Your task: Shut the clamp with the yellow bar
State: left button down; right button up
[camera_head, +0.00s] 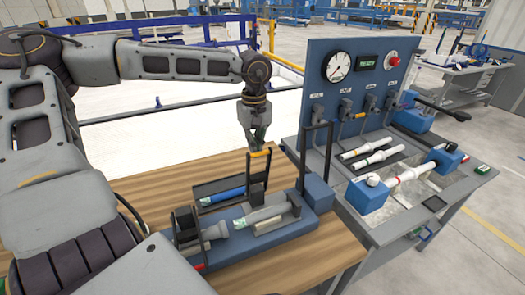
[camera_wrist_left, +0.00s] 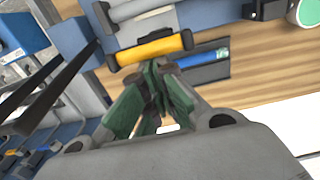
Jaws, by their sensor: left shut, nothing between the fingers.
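The yellow bar (camera_head: 261,153) tops an upright black frame, the clamp handle (camera_head: 248,178), on the blue fixture (camera_head: 312,190) on the wooden table. My left gripper (camera_head: 257,145) points down just above and behind the bar, its fingers shut and empty. In the left wrist view the yellow bar (camera_wrist_left: 150,48) lies across just ahead of the closed green-padded fingertips (camera_wrist_left: 155,70). Whether they touch it is hard to tell. Grey pipe pieces (camera_head: 262,213) lie in the fixture under the clamp. My right gripper is not in view.
A blue pipe (camera_head: 222,195) lies in a dark tray (camera_head: 205,188) behind the fixture. A taller black handle (camera_head: 330,150) stands at the fixture's right end. A workbench with a gauge panel (camera_head: 350,75) and white pipes (camera_head: 410,173) stands at right.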

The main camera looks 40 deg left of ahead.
aim_at(259, 154)
pick_arm(q)
jog(key=shift+d, duration=0.1)
jog(key=shift+s+d+f+b, duration=0.1)
jog(key=shift+s+d+b, duration=0.25)
jog(key=shift+d, duration=0.3)
jog(key=shift+s+d+f+b, duration=0.1)
jog(key=shift+s+d+b, duration=0.2)
jog(key=shift+d, duration=0.35)
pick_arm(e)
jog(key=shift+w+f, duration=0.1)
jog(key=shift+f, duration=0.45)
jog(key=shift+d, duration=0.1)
pick_arm(q)
jog(key=shift+s, duration=0.1)
jog(key=shift+s+d+f+b, duration=0.15)
jog(key=shift+s+d+b, duration=0.1)
jog(key=shift+d, duration=0.3)
jog(key=shift+s+d+f+b, duration=0.15)
jog(key=shift+s+d, duration=0.1)
jog(key=shift+d, duration=0.3)
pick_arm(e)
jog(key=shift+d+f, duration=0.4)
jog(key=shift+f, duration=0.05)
pick_arm(q)
jog(key=shift+s+d, duration=0.1)
jog(key=shift+d, duration=0.05)
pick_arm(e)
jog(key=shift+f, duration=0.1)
